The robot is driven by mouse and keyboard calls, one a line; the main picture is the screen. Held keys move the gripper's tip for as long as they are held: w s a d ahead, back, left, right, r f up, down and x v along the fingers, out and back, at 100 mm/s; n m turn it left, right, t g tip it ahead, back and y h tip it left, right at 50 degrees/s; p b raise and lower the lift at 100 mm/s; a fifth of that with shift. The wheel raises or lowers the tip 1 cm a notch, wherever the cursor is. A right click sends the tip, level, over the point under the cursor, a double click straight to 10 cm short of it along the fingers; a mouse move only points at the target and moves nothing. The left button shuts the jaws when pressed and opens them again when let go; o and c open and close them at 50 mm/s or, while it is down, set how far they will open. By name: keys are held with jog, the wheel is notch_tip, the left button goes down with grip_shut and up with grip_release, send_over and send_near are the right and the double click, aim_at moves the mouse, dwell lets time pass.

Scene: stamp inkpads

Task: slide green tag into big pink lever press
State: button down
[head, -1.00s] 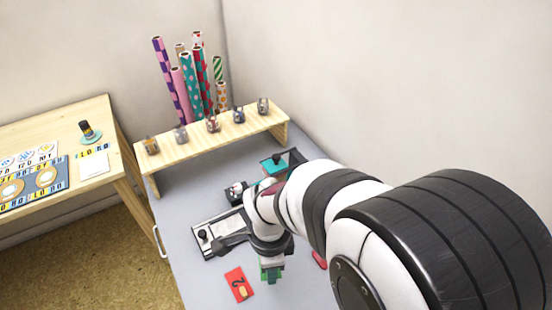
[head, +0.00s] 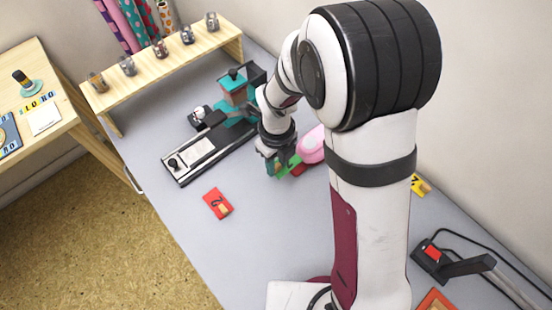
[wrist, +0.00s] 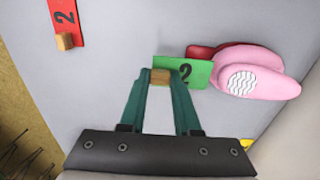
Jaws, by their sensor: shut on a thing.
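My gripper (wrist: 160,80) is shut on the wooden knob (wrist: 160,76) of the green tag (wrist: 198,72), marked 2. In the head view the green tag (head: 292,163) shows beside my gripper (head: 276,166). The pink lever press (wrist: 262,72) is just right of the tag in the wrist view, its patterned oval facing up. The tag's right end lies close against the press's left side; I cannot tell whether it is inside or touching. In the head view the pink press (head: 313,146) is partly hidden by my arm.
A red piece (wrist: 202,51) shows at the press's left end. A red tag (head: 217,203) lies on the grey table to the left. A black slide press (head: 205,150) and a teal press (head: 235,90) stand behind. A yellow tag (head: 420,185) lies right of my arm.

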aim_at(289, 162)
jog(key=shift+f, duration=2.4)
jog(key=shift+w+d+r, duration=0.1)
jog(key=shift+w+d, duration=1.3)
jog(key=c, duration=0.5)
grip_release()
jog(key=shift+c, duration=0.2)
jog(key=shift+r, duration=3.5)
